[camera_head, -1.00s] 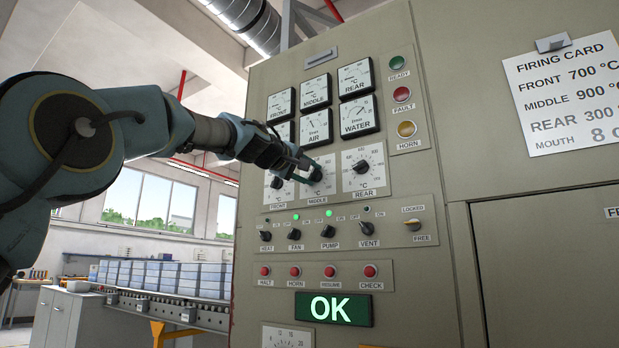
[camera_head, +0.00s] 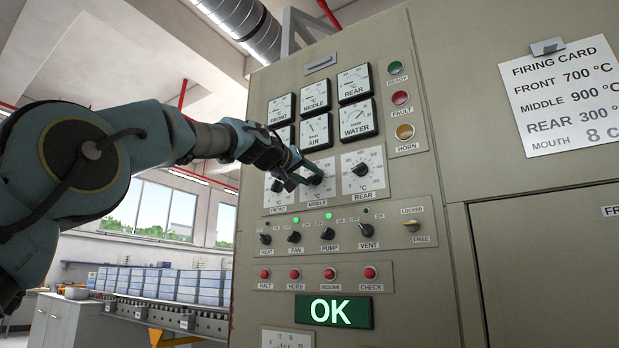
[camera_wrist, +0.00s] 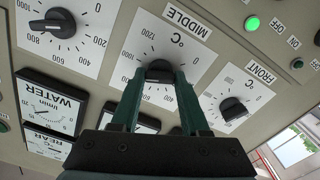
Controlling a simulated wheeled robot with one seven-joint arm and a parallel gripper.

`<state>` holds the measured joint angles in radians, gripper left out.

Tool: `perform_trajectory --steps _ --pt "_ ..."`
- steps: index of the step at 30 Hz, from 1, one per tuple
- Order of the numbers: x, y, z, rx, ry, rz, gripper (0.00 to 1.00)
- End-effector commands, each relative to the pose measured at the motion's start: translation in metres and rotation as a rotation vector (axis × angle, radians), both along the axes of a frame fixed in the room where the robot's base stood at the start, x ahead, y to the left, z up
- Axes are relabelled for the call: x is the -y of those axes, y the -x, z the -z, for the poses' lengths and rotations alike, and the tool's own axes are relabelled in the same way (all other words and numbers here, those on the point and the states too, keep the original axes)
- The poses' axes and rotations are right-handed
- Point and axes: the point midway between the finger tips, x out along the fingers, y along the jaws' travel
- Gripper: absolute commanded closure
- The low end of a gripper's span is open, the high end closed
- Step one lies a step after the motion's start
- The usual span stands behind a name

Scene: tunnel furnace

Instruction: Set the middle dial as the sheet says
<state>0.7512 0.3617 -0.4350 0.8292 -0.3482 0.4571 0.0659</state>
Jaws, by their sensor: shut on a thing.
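The middle dial (camera_wrist: 160,70) is a black knob on a white scale plate marked MIDDLE and °C. My gripper (camera_wrist: 158,78) is shut on this knob, one finger on each side, as the wrist view shows. In the head view my gripper (camera_head: 305,178) reaches the dial from the left and partly covers it. The knob's pointer is hidden, so its setting cannot be told. The firing card (camera_head: 567,98) on the cabinet reads front 700 °C, middle 900 °C, rear 300 °C; its mouth line is partly cut off.
The front dial (camera_wrist: 232,108) and rear dial (camera_wrist: 58,24) flank the middle one closely. Gauges (camera_head: 316,131) sit above; a row of switches (camera_head: 328,232) and red buttons (camera_head: 330,273) sit below. A green display (camera_head: 334,311) reads OK.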

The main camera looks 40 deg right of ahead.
Motion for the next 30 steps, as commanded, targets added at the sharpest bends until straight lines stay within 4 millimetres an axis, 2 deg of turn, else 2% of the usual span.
perform_trajectory --steps 13,14,15,21,30 --pt "0.0010 0.0001 0.0026 0.006 -0.007 0.002 1.00" --pt "0.0010 0.0001 0.0026 0.006 -0.007 0.002 0.52" --pt "0.0008 0.0001 0.0025 0.007 -0.006 0.002 0.47" --pt "0.0005 0.0001 0.0013 0.007 -0.005 0.001 0.25" --pt "-0.0029 0.0003 0.0012 0.007 -0.003 -0.001 0.25"
